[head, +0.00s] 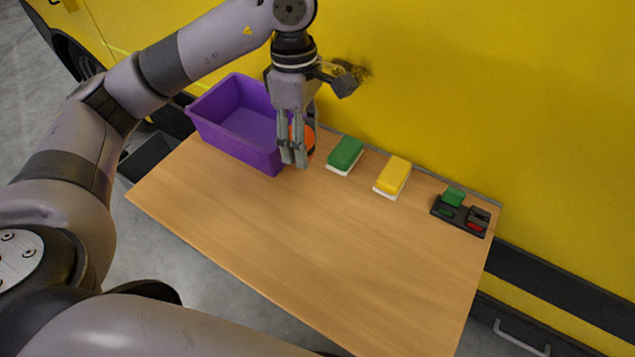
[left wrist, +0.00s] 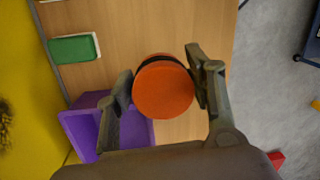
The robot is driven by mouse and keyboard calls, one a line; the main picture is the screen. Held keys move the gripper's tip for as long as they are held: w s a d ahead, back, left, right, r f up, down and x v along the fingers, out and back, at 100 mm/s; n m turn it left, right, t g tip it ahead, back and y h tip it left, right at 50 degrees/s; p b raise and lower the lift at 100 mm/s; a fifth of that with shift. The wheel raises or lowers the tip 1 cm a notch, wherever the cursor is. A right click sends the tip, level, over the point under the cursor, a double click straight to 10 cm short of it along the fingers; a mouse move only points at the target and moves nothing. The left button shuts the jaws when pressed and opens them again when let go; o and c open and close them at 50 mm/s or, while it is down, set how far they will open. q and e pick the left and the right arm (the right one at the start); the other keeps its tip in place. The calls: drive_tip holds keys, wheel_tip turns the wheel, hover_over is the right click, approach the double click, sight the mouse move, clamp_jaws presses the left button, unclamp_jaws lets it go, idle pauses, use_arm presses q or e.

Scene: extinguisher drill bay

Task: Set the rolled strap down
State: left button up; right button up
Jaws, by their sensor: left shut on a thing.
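The rolled strap (left wrist: 163,90) is an orange disc with a dark band round its edge in the left wrist view. My left gripper (left wrist: 161,82) is shut on it, with one finger on each side. In the head view the gripper (head: 292,160) points down beside the purple bin's right side. It hides much of the strap there, and an orange part of the strap (head: 309,140) shows behind the fingers. The wooden table (head: 300,240) lies below. I cannot tell how high the strap is above it. My right gripper is not in view.
The purple bin (head: 214,132) stands at the table's back left. A green sponge-like block (head: 346,153), a yellow one (head: 393,175) and a dark tray with small green and red pieces (head: 456,214) line the back edge. The table's middle and front are clear. A yellow wall (head: 500,90) rises behind.

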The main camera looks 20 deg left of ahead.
use_arm(q)
wheel_tip(320, 180, down, 8)
drive_tip(key=s+p, duration=0.1)
drive_tip(key=p, duration=0.1)
hover_over(306, 214)
wheel_tip(306, 214, down, 4)
wheel_tip(306, 214, down, 3)
drive_tip(key=shift+w+a+p, duration=0.1)
drive_tip(key=shift+a+p, duration=0.05)
drive_tip(key=shift+p, duration=0.35)
wheel_tip(306, 214, down, 4)
drive_tip(key=shift+r+p, duration=0.1)
drive_tip(key=shift+p, duration=0.35)
drive_tip(key=shift+f, duration=0.35)
drive_tip(key=o, duration=1.3)
drive_tip(key=shift+o, duration=0.2)
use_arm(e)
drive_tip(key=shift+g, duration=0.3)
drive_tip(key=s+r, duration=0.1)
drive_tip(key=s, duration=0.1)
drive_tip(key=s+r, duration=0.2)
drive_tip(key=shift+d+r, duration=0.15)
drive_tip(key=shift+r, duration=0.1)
